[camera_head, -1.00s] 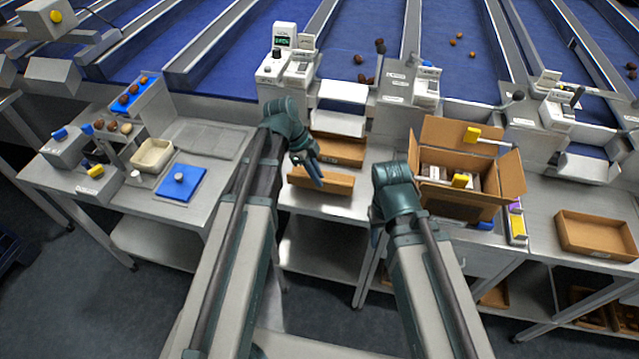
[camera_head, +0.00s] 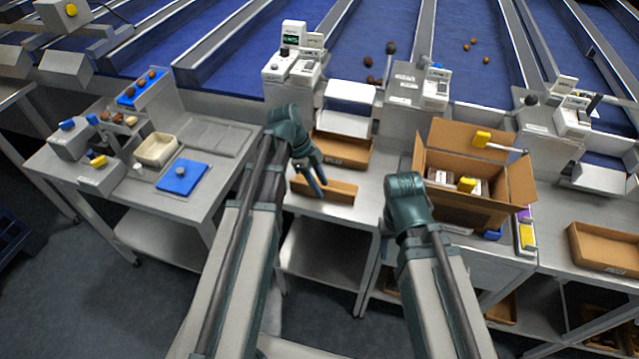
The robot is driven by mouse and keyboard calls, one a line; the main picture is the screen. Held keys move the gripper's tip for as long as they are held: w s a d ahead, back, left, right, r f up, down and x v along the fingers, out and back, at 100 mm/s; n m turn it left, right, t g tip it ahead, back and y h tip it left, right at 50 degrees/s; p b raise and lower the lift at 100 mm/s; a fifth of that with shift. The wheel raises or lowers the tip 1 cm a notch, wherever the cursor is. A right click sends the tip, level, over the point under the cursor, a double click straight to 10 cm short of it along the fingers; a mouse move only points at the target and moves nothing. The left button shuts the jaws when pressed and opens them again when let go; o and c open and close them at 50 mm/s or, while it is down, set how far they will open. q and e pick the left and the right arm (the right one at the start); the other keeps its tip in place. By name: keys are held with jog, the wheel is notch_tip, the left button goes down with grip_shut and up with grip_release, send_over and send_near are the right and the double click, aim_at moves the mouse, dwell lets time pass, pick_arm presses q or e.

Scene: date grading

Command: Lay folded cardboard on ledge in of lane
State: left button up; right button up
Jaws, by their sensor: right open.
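A narrow brown cardboard piece (camera_head: 341,192), which looks like the folded cardboard, is at the front of the middle steel table. My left gripper (camera_head: 318,188) is at this piece, its dark fingers overlapping the left half in the view. Whether the fingers are closed on it is not clear. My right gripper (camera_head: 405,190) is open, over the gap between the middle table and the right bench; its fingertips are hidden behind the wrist. A shallow brown tray (camera_head: 343,149) sits behind the cardboard piece, below a white chute (camera_head: 347,110) at the lane end.
An open cardboard box (camera_head: 468,208) with a yellow-handled tool stands just right of my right gripper. Another brown tray (camera_head: 605,247) is farther right. A left table (camera_head: 120,190) holds a blue pad (camera_head: 183,178) and a beige tub (camera_head: 157,150). Blue lanes with dates run behind.

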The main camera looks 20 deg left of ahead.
pick_arm(q)
jog(key=shift+r, duration=0.15)
jog(key=p+v, duration=1.2)
jog(key=s+d+f+n+y, duration=0.1)
jog(key=s+d+n+y, duration=0.4)
jog(key=s+d+n, duration=0.9)
jog(key=shift+s+d+f+n+y+b, duration=0.3)
jog(key=shift+d+y, duration=0.1)
jog(key=shift+d, duration=0.1)
jog(key=shift+f+b, duration=0.55)
